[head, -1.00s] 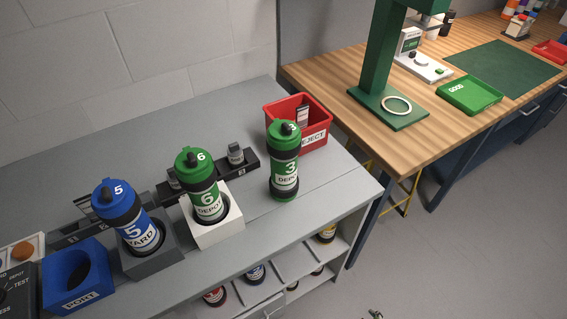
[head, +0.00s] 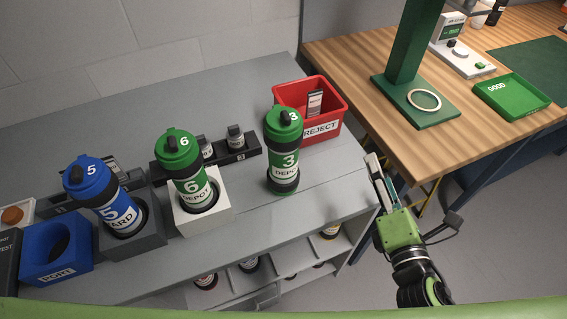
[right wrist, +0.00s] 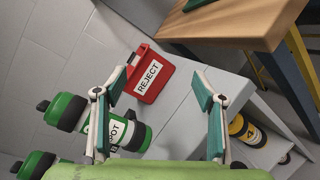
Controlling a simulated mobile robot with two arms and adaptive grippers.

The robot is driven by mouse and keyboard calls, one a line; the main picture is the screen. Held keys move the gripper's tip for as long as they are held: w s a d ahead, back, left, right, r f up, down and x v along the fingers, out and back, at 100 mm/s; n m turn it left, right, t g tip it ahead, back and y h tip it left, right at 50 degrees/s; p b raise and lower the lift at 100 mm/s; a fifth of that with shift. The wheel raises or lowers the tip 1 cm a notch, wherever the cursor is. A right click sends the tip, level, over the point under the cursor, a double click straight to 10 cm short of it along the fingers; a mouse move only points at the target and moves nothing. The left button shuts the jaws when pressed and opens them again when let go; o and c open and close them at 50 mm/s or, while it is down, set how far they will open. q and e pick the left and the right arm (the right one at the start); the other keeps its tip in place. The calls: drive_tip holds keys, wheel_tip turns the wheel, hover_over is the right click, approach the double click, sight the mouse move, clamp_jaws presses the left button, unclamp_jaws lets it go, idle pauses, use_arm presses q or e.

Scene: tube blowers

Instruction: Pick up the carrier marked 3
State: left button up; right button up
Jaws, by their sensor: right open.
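The carrier marked 3 (head: 284,160) is a green and black cylinder labelled DEPOT, standing upright on the grey bench beside the red bin. In the right wrist view the same carrier (right wrist: 132,134) lies at the left, partly hidden behind one finger. My right gripper (head: 377,180) is to the right of the carrier, past the bench's right end, apart from it and empty. In the right wrist view its two fingers (right wrist: 160,88) stand wide apart, with nothing between them. My left gripper is not in view.
A green carrier marked 6 (head: 188,177) stands in a white holder, and a blue carrier marked 5 (head: 106,200) leans in a dark holder. The red REJECT bin (head: 335,108) stands behind carrier 3. A wooden table (head: 350,75) is beyond. Bench surface in front of carrier 3 is clear.

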drive_tip(key=s+a+r+n+y, duration=0.2)
drive_tip(key=a+n+y, duration=0.45)
drive_tip(key=n, duration=0.35)
drive_tip(key=n+g+y, duration=0.3)
drive_tip(key=n+y, duration=0.1)
drive_tip(key=n, duration=0.4)
approach(293, 165)
drive_tip(key=shift+h, duration=0.25)
drive_tip(key=p+x, duration=0.1)
drive_tip(key=x, duration=0.1)
drive_tip(key=p+x, duration=0.3)
drive_tip(key=x, duration=0.2)
drive_tip(key=shift+s+a+r+p, duration=0.15)
drive_tip(key=shift+a+r+p, duration=0.1)
drive_tip(key=shift+r+p, duration=0.15)
drive_tip(key=shift+w+a+f, duration=0.15)
drive_tip(key=shift+w+a, duration=0.2)
drive_tip(key=shift+w, duration=0.05)
drive_tip(key=p+x, duration=0.1)
drive_tip(key=x, duration=0.3)
drive_tip(key=shift+w+p, duration=0.25)
drive_tip(key=shift+p, duration=0.15)
drive_tip(key=shift+w+a+f, duration=0.15)
drive_tip(key=shift+w+a, duration=0.15)
drive_tip(key=shift+w, duration=0.1)
drive_tip(key=shift+s+d, duration=0.1)
drive_tip(key=c, duration=1.4)
